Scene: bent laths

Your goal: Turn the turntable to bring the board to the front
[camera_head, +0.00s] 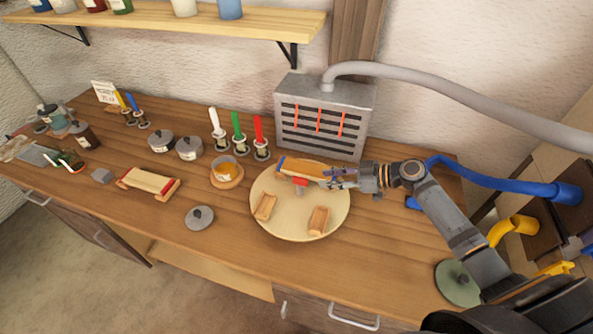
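The turntable (285,227) is a pale round disc on the wooden bench. The board (303,167), a brown lath with a dark blue mark at its left end, lies across the back of the disc. A small red part (300,181) shows at its front edge. Two small wooden blocks, a left one (265,207) and a right one (318,220), stand on the front half. My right gripper (337,180) reaches in from the right, at the board's right end over the disc's back right edge. Whether its fingers touch or grip anything is unclear. My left gripper is out of view.
A grey slotted box (322,118) with a hose stands behind the turntable. A green lid (458,283) lies at the right. The bench in front of the disc is clear.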

